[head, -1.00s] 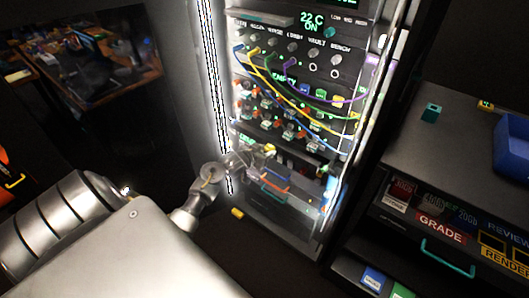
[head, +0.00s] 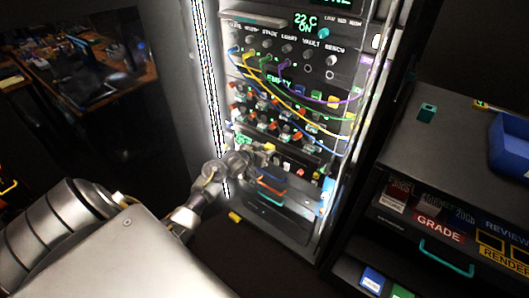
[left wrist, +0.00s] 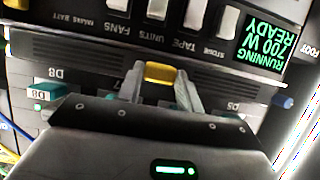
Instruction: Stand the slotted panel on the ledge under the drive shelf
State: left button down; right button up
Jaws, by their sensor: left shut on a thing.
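My left gripper (head: 268,151) is at the lower part of the lit rack in the head view. In the left wrist view, its two fingers (left wrist: 161,88) are shut on a yellow grip (left wrist: 160,73). The grip is at the middle of the dark slotted panel (left wrist: 65,50), which has long horizontal slots. The picture there looks upside down, with drives labelled D8 (left wrist: 48,90) and D7 on the drive shelf side of the panel. Whether the panel's edge touches the ledge is hidden. My right gripper is not in view.
A row of white switches (left wrist: 157,10) and a green display (left wrist: 265,43) lie close to the panel's other side. Coloured cables (head: 290,90) hang across the rack above my gripper. A yellow piece (head: 235,217) lies low by the rack. A counter with a blue bin (head: 512,145) stands right.

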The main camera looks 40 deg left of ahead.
aim_at(269, 146)
pick_arm(q)
jog(key=shift+w+b, duration=0.6)
jog(key=shift+w, duration=0.9)
jog(key=c, duration=0.9)
grip_release()
jog(key=shift+s+r, duration=0.1)
jog(key=shift+o, duration=0.2)
jog(key=v, duration=1)
jog(key=shift+s+r, duration=0.2)
jog(key=shift+s, duration=0.15)
